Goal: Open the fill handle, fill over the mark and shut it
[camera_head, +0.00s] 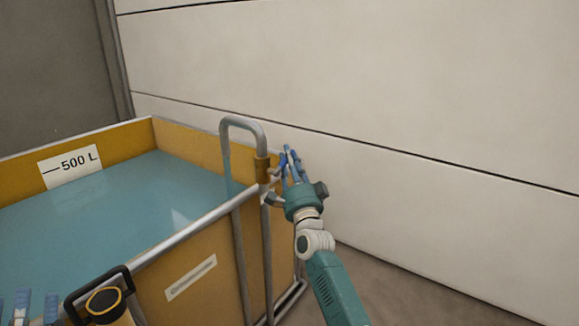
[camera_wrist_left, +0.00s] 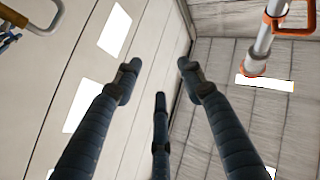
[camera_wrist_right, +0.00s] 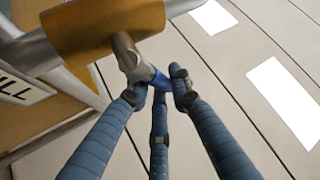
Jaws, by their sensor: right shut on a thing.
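The yellow-walled tank (camera_head: 215,290) holds blue water (camera_head: 110,210). The "500 L" mark label (camera_head: 70,166) is on its far left wall; the water surface sits near the label's lower edge, below the printed line. The fill valve (camera_head: 262,170) is a brass body on a bent metal pipe at the tank's right corner; it is large in the right wrist view (camera_wrist_right: 105,27). My right gripper (camera_head: 287,163) is shut on the blue-sleeved fill handle (camera_wrist_right: 156,78), partly hidden by the fingers. My left gripper (camera_wrist_left: 157,75) is open and empty, its fingers at the lower left of the head view.
A pale panelled wall (camera_head: 400,80) stands close behind the valve. A metal rail (camera_head: 185,235) runs along the tank's near edge. A black-framed amber object (camera_head: 103,298) is at the lower left. An orange-collared pipe (camera_wrist_left: 258,55) shows in the left wrist view.

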